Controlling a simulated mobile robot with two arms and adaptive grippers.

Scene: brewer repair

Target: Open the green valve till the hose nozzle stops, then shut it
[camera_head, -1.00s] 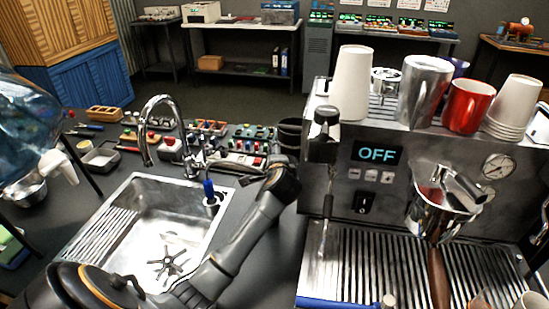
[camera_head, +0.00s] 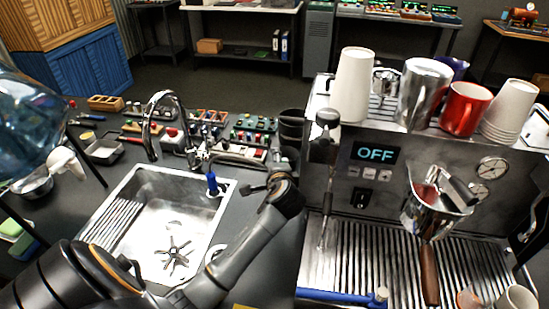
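I cannot make out a green valve in this view. A blue upright piece (camera_head: 212,184) stands at the sink's back right corner; I cannot tell if it is the hose nozzle. My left arm reaches from the lower left across the sink's front right corner. Its gripper (camera_head: 254,188) is small and dark beside the sink's right edge, apart from the blue piece. Its fingers are too unclear to tell open from shut. My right gripper is out of view.
The sink (camera_head: 150,225) has a chrome tap (camera_head: 165,120) behind it. The coffee machine (camera_head: 420,160) reads OFF, with cups on top and a steel jug (camera_head: 432,215) at its front. A water bottle (camera_head: 25,125) hangs at the left. Parts trays (camera_head: 245,140) line the counter's back.

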